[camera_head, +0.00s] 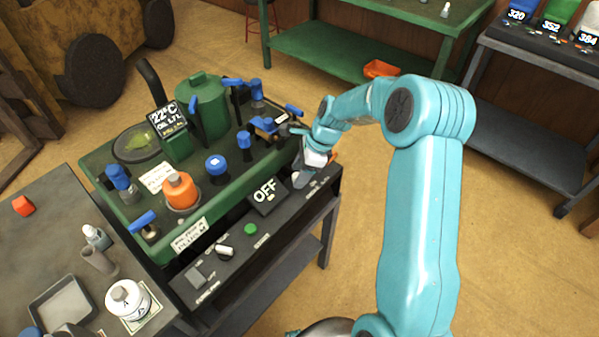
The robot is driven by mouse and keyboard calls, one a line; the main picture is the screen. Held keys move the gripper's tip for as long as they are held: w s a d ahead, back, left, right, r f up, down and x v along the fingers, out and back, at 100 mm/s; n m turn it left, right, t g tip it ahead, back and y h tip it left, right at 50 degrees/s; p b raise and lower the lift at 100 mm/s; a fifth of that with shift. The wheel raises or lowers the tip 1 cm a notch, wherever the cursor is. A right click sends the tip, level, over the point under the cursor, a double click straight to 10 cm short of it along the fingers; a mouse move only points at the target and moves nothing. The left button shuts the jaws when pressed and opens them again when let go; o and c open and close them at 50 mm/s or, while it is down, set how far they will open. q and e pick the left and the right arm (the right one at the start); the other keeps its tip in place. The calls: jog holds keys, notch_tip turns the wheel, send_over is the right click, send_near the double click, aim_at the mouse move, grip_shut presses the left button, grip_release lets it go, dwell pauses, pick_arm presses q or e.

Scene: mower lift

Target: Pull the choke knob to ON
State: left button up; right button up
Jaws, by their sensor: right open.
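The green engine unit (222,182) stands on a dark bench in the middle of the view. A dark control panel (226,228) runs along its front and carries a tilted sign (265,193) that reads OFF. My right arm comes in from the right. Its gripper (303,174) is open at the right end of the panel, close to the engine's right corner. I cannot pick out the choke knob for certain; the gripper covers part of that corner and the panel labels there are too small to read. My left gripper is not in view.
Several blue-handled valves, including a round blue knob (216,166), and an orange cap (180,190) rise from the engine top. A green button (250,229) and a black-and-white switch (224,251) sit on the panel. A side table (45,255) at left holds a white container (127,299).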

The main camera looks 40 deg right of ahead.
aim_at(304, 189)
jog(key=shift+w+f, duration=0.15)
jog(key=shift+f, duration=0.1)
grip_shut()
jog(key=shift+s+d, duration=0.1)
jog(key=shift+s, duration=1.6)
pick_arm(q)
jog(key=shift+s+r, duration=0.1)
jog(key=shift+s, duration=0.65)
pick_arm(e)
jog(key=shift+f, duration=0.1)
jog(key=shift+s, duration=0.1)
